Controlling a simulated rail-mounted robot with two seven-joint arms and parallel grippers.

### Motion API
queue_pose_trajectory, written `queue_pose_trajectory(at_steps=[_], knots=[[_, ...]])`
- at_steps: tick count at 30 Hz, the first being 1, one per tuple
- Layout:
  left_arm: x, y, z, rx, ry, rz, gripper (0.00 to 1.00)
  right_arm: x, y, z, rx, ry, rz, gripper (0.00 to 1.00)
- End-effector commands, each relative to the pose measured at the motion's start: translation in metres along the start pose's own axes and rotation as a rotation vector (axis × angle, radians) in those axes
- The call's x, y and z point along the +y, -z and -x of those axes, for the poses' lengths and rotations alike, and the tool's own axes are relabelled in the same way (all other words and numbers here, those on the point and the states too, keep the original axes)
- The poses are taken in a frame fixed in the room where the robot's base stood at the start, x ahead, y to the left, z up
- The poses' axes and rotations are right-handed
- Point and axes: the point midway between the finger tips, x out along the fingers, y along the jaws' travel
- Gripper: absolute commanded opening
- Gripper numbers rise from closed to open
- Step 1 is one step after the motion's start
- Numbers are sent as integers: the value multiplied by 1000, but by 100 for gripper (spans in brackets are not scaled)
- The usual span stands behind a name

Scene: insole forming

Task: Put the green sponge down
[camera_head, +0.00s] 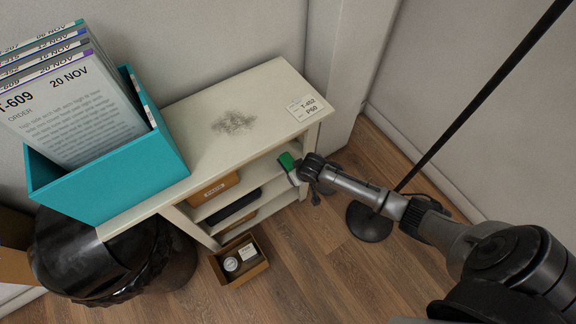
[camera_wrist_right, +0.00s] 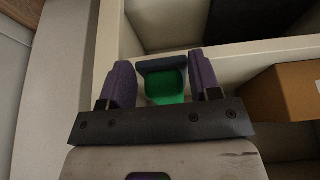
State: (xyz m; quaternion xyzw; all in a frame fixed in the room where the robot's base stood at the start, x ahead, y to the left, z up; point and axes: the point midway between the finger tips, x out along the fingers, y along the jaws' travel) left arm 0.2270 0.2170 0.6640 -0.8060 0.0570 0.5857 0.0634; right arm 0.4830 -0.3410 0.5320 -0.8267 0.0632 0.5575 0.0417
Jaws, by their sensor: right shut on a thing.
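The green sponge (camera_head: 287,160) is at the front of the cream shelf unit (camera_head: 205,115), by the right end of its upper opening. It also shows in the right wrist view (camera_wrist_right: 165,88), with a dark layer along its far edge. My right gripper (camera_head: 297,172) is shut on it, one purple finger pad on each side (camera_wrist_right: 163,78). The sponge lies over a pale shelf board (camera_wrist_right: 235,68); whether it touches the board I cannot tell. My left gripper is not in view.
A brown box (camera_head: 214,188) and a dark item (camera_head: 233,206) sit in the shelf unit. A teal file box (camera_head: 110,175) stands on top. An open tray (camera_head: 240,277) and a black stand base (camera_head: 369,221) are on the floor. The unit's top is mostly clear.

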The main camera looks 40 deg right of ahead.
Motion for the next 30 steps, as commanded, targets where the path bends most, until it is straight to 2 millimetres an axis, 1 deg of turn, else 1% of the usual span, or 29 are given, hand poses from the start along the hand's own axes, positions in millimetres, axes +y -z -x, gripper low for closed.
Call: queue_pose_trajectory(at_steps=[1,3,6,11,19,20,22,30], knots=[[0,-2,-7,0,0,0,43,0,8,-6,3,0,-1,31],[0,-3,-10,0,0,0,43,0,16,-9,2,1,-2,31],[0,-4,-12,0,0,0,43,0,24,-11,1,1,-1,31],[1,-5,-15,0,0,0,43,0,30,-13,1,0,0,31],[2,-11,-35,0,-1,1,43,-1,67,-29,2,1,-1,31],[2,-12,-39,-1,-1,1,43,-1,62,-34,-1,1,0,31],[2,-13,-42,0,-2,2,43,0,59,-38,-1,0,1,31],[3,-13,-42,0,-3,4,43,0,59,-39,0,0,0,31]])
